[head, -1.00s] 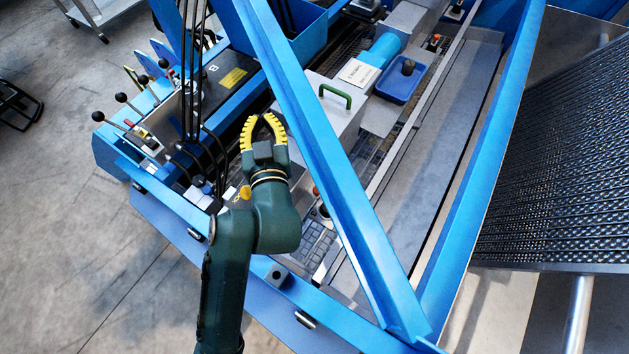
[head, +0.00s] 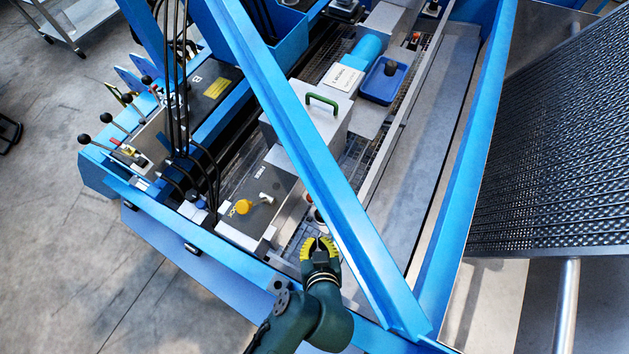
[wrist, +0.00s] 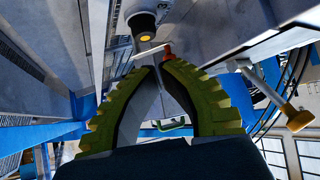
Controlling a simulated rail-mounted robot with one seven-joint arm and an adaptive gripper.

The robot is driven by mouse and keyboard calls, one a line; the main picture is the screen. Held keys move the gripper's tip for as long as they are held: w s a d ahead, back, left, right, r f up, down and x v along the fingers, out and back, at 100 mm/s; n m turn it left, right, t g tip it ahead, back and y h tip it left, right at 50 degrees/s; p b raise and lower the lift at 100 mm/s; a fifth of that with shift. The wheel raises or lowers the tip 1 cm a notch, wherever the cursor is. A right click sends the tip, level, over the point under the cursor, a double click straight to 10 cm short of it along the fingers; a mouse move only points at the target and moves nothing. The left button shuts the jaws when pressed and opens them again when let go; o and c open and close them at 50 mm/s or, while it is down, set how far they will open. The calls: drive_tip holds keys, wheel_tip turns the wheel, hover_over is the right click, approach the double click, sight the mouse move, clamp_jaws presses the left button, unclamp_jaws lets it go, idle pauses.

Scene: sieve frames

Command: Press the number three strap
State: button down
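My gripper (head: 318,240) has yellow ribbed fingers and hangs over the front end of the blue machine, left of the diagonal blue beam. In the wrist view its fingertips (wrist: 159,66) come almost together, and I see nothing gripped. Just beyond the tips are a dark cylinder with a yellow end (wrist: 145,32) and a small red piece (wrist: 168,51) by a pale rod. Whether the tips touch these I cannot tell. A yellow knob (head: 242,207) sits on a grey plate left of my gripper; a similar knob (wrist: 300,119) shows in the wrist view.
The diagonal blue beam (head: 300,150) passes close to the right of my gripper. A grey box with a green handle (head: 322,103) stands behind it. Black-knobbed levers (head: 108,118) are at the left, and a blue tray (head: 382,85) is farther back. A dark mesh screen (head: 560,160) stands at the right.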

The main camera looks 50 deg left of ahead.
drive_tip(key=b, duration=0.3)
approach(313, 202)
wheel_tip(313, 202, down, 3)
drive_tip(key=w+a, duration=0.1)
drive_tip(key=w+a+f+b, duration=0.1)
drive_tip(key=shift+a, duration=0.25)
drive_tip(key=shift+w+a+r+b, duration=0.15)
drive_tip(key=shift+w+a+b, duration=0.05)
drive_tip(key=shift+a+b, duration=0.15)
drive_tip(key=shift+s+a+m+t+h+p, duration=0.1)
drive_tip(key=shift+a+m+t+h+p, duration=0.2)
drive_tip(key=shift+a+m+p, duration=0.5)
